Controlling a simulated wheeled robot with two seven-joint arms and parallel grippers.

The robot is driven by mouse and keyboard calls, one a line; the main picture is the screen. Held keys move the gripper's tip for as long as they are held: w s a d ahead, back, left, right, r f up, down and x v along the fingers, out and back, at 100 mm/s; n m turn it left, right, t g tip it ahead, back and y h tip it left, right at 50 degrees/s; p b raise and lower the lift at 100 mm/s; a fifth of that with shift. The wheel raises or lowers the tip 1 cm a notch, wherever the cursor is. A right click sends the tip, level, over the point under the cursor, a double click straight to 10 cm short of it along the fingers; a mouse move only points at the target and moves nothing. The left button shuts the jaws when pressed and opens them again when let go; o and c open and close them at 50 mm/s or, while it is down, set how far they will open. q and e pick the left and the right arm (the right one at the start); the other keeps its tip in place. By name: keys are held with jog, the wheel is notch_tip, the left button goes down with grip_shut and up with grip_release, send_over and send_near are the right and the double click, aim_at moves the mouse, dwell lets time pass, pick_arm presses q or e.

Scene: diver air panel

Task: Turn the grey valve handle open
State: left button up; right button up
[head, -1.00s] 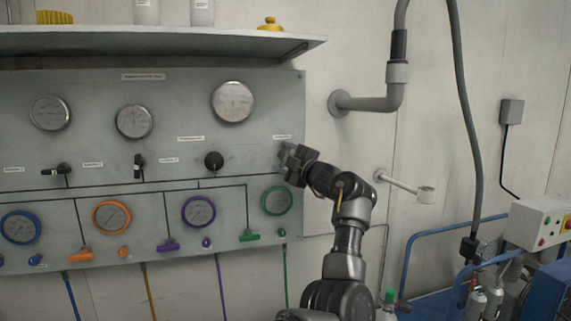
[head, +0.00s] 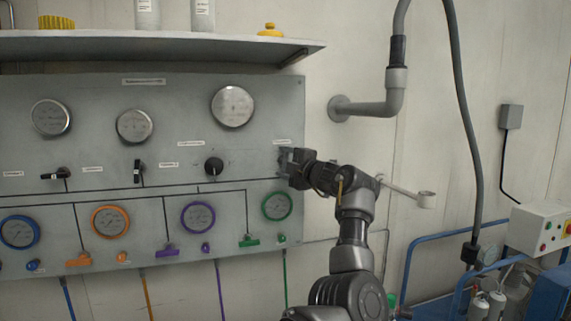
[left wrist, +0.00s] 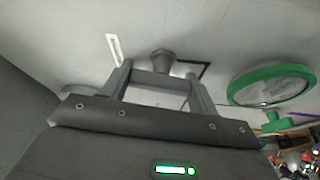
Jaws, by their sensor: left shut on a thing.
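My left gripper (head: 286,161) is at the right end of the grey panel (head: 230,155), just above the green-rimmed gauge. It is shut on the grey valve handle, which it mostly hides in the head view. In the left wrist view the two fingers of the left gripper (left wrist: 158,72) stand to either side of a pale grey bar, the grey valve handle (left wrist: 154,84). A dark grey hexagonal fitting (left wrist: 162,60) shows just beyond it against the panel. The exact angle of the handle is hard to tell. My right gripper is not in view.
The green-rimmed gauge (head: 277,206) and green lever (head: 249,240) lie close below the gripper. A black knob (head: 214,166) is to its left. A shelf (head: 160,45) overhangs the panel. A grey pipe (head: 370,107) and small wall bracket (head: 410,193) project at the right.

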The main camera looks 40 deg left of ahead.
pick_arm(q)
jog(key=o, duration=1)
jog(key=shift+b+v, duration=1.9)
jog(key=shift+v, duration=3.5)
